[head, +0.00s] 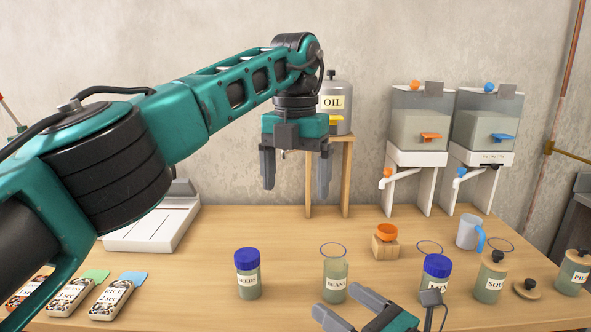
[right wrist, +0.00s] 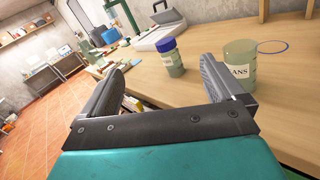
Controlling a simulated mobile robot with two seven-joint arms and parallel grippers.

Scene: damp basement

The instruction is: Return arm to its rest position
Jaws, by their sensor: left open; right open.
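My left arm reaches in from the left across the head view. Its gripper (head: 296,187) hangs pointing down, open and empty, above the middle of the table in front of the wooden stand. My right gripper (head: 341,304) is low at the front of the head view, open, near the beans jar (head: 335,276). In the right wrist view its two fingers (right wrist: 160,75) are spread, with nothing held between them. The blue-lidded seeds jar (right wrist: 171,58) and the open beans jar (right wrist: 238,62) stand beyond the fingers.
The wooden table (head: 208,262) carries a seeds jar (head: 248,275), more jars, a light-blue mug (head: 468,232) and an orange cup on a wooden block (head: 385,247). An oil canister (head: 340,115) and two dispensers (head: 420,120) stand behind. Packets (head: 110,299) lie front left.

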